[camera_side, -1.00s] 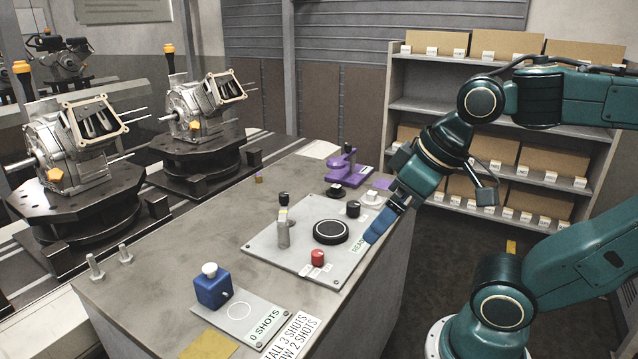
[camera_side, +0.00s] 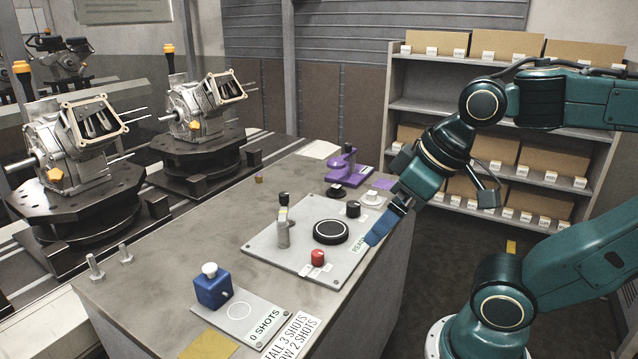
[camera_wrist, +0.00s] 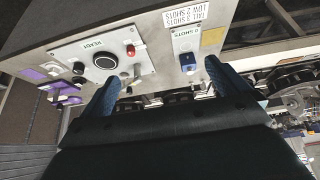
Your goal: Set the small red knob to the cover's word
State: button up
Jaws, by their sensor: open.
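The small red knob (camera_side: 317,257) stands on the near part of a light grey panel (camera_side: 281,255) on the bench. It also shows in the wrist view (camera_wrist: 130,50). A word label reading READY (camera_wrist: 92,43) lies on the panel; my gripper partly hides it in the side view. A black round disc (camera_side: 330,231) sits in the panel's middle; I cannot tell whether it is the cover. My gripper (camera_side: 376,236) has blue fingers, over the panel's right edge and apart from the knob. In the wrist view my gripper (camera_wrist: 160,84) is open and empty.
A lever (camera_side: 283,227) and a black knob (camera_side: 353,209) stand on the panel. A blue block (camera_side: 213,287) stands by a 0 SHOTS plate (camera_side: 262,325). A purple fixture (camera_side: 341,166) is at the back. Engine parts on turntables stand left. The bench between is clear.

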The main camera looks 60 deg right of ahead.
jog(key=shift+w, duration=0.25)
jog(key=c, duration=1.1)
jog(key=shift+w+d+r+n, duration=0.1)
jog(key=shift+w+d+n, duration=0.05)
jog(key=shift+w+n, duration=0.2)
jog(key=n+g, duration=0.6)
jog(key=n, duration=0.8)
send_over(317, 252)
notch_tip(317, 252, down, 11)
notch_tip(317, 252, down, 14)
